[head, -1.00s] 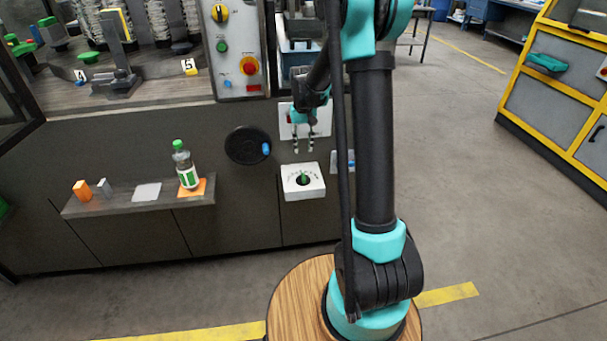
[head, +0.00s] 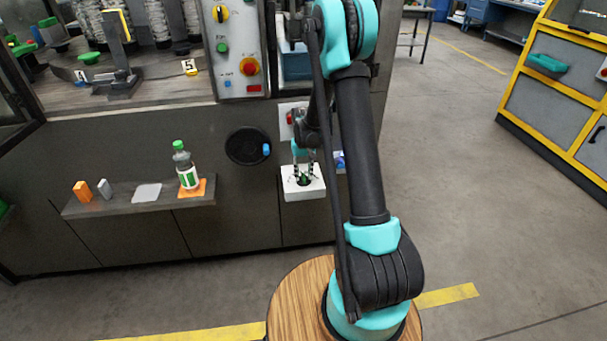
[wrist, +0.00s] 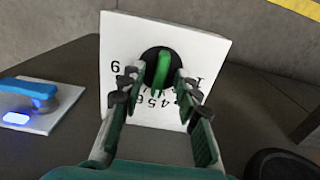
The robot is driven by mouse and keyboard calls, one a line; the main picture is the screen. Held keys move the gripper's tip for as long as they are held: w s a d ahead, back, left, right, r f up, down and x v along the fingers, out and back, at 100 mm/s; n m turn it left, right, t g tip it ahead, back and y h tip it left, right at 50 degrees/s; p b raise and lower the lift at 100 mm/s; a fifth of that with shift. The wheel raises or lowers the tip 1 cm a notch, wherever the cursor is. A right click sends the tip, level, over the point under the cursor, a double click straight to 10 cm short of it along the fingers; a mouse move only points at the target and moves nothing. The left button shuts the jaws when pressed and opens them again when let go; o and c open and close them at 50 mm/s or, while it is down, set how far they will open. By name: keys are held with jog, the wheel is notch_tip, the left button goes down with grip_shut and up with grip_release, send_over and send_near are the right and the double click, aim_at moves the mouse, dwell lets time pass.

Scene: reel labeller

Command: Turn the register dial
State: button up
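The register dial is a black round knob with a green grip bar (wrist: 163,70) on a white numbered plate (wrist: 205,45). In the head view the white dial box (head: 306,193) sticks out from the machine front, and the green bar is partly hidden. My gripper (wrist: 160,84) is open, with one finger on each side of the green bar. The fingers look apart from the bar, with a gap on both sides. In the head view my gripper (head: 304,178) points down at the box from above. Some of the plate's numbers are hidden behind the fingers.
A blue handle on a white plate (wrist: 45,120) with a lit blue patch is beside the dial. A black round wheel with a blue knob (head: 247,147) is left of the box. A shelf (head: 110,204) holds a bottle (head: 186,166) and small blocks.

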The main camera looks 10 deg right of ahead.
jog(key=shift+c, duration=0.5)
grip_shut()
jog(key=shift+m, duration=0.4)
jog(key=m, duration=0.3)
jog(key=shift+m, duration=2)
jog(key=shift+o, duration=0.5)
grip_release()
